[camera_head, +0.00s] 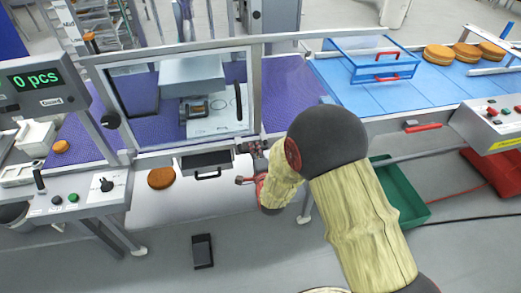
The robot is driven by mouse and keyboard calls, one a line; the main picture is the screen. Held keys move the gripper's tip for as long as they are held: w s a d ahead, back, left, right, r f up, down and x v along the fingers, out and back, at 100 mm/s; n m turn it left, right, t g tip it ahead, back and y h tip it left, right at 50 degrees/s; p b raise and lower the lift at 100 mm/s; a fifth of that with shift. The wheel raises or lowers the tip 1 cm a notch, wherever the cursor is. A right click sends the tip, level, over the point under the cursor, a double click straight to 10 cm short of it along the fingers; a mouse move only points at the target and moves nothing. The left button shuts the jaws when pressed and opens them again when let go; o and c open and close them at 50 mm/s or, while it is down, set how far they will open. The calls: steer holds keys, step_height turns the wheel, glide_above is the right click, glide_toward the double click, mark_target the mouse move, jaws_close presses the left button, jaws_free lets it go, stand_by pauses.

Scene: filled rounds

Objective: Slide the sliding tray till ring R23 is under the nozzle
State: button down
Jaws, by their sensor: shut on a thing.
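My arm in its pale yellow sleeve reaches up from the bottom right, with a black joint in front. My gripper (253,149) is small and partly hidden at the lower right corner of the framed station. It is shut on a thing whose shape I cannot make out. Behind the clear guard, a grey machine head (193,74) hangs over a small dark-and-metal part (195,107) on a pale plate (218,122). I cannot tell whether this plate is the sliding tray. The nozzle and ring R23's label cannot be made out.
A dark panel with a handle (207,161) is below the guard frame. A brown round (161,178) lies left of it. A blue belt (440,85) carries several rounds (438,54). A green crate (400,196) stands right of my arm. A counter (37,79) reads 0 pcs.

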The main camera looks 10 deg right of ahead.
steer(key=shift+f, duration=0.15)
steer(key=c, duration=1.9)
jaws_free()
steer(key=shift+o, duration=0.4)
steer(key=v, duration=1.2)
steer(key=shift+a, duration=0.1)
